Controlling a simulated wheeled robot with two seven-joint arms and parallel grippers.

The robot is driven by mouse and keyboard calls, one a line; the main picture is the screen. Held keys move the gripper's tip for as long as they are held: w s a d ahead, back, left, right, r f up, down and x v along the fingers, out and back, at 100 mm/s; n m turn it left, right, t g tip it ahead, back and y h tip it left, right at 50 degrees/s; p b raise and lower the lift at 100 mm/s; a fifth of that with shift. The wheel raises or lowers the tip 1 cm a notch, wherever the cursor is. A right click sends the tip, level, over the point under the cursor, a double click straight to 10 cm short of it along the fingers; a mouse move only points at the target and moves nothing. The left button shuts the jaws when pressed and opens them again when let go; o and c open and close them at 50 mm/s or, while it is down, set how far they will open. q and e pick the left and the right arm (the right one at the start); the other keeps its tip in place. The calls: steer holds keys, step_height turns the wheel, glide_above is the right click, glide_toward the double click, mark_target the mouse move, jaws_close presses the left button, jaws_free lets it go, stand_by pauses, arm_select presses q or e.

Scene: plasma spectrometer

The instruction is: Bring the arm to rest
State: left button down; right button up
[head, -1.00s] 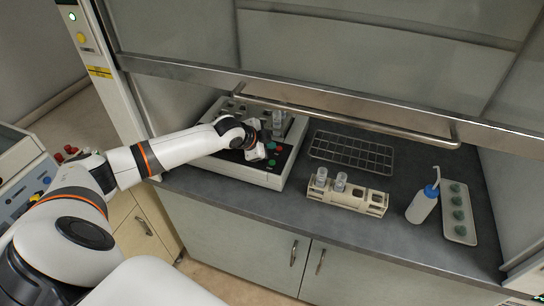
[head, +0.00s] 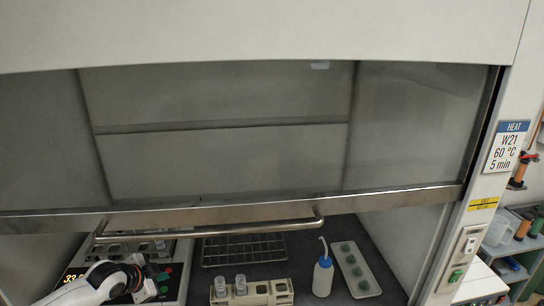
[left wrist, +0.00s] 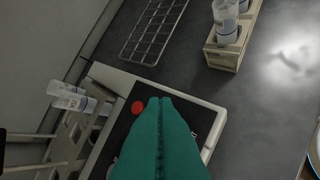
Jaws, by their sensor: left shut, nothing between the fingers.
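My left gripper (head: 143,283) is at the lower left of the head view, over the control panel of the white block heater (head: 184,268). In the left wrist view its green fingers (left wrist: 160,102) are pressed together with nothing between them. They point over the dark panel beside a red button (left wrist: 137,107). I cannot tell from these views how high they are above it. Most of my left arm is outside the head view. My right gripper is in neither view.
A beige rack (head: 254,293) with capped tubes stands right of the heater. An empty wire rack (head: 243,250) lies behind it. A wash bottle (head: 323,278) and a tray of green items (head: 357,270) stand further right. The raised sash handle (head: 210,233) crosses above the heater.

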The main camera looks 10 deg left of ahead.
arm_select(q)
steer(key=s+d+f+g+h, duration=0.1)
steer(key=s+d+f, duration=0.1)
steer(key=s+d, duration=0.35)
steer(key=s+d+f+n+g, duration=0.1)
steer(key=s+d+f, duration=0.25)
steer(key=d, duration=0.25)
steer(key=s+d+f+g+h, duration=0.1)
steer(key=s+d, duration=0.4)
steer(key=d, duration=0.1)
steer(key=s+a+r+n+g+y, duration=0.15)
steer(key=s+n, duration=0.25)
steer(key=s, duration=0.6)
steer(key=s+a+r+n+g+y, duration=0.15)
steer(key=s+n, duration=0.25)
steer(key=s, duration=0.6)
step_height(320, 180, down, 33)
steer(key=b, duration=0.5)
steer(key=s+a+f+g+b, duration=0.1)
steer(key=s+f+b, duration=0.3)
steer(key=s+f, duration=1.2)
step_height(320, 180, down, 4)
steer(key=shift+s+a+r+g+y, duration=0.25)
steer(key=shift+s+a+g+y, duration=0.15)
steer(key=shift+a, duration=0.1)
